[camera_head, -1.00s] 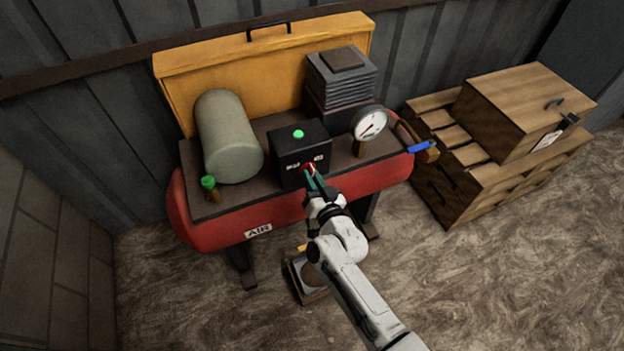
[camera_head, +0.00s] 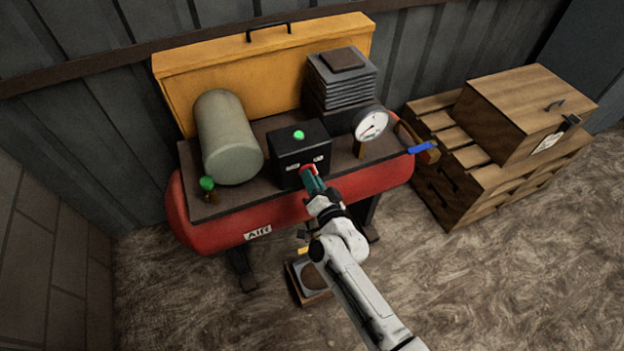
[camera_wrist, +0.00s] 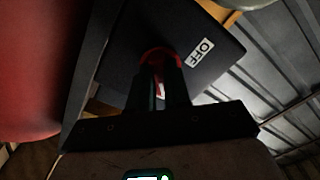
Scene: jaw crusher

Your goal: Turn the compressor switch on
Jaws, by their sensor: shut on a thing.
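The compressor is a red tank (camera_head: 290,215) with an AIR label and a dark top plate. A black switch box (camera_head: 288,150) with a green dome (camera_head: 298,134) on top stands on it. The red rotary switch (camera_head: 307,169) is on the box's front, between small white labels. In the wrist view the red switch (camera_wrist: 160,56) sits between my fingertips, and an OFF label (camera_wrist: 200,52) is beside it. My gripper (camera_head: 312,181) is shut on the switch; it also shows in the wrist view (camera_wrist: 163,82). The fingers hide much of the knob, so its setting is unclear.
A yellow lid (camera_head: 270,60) stands up behind the compressor. A grey cylinder (camera_head: 228,135), a finned block (camera_head: 342,78) and a pressure gauge (camera_head: 371,124) surround the switch box. A blue-handled valve (camera_head: 421,148) is at the right end. Wooden pallets with a crate (camera_head: 520,105) stand right.

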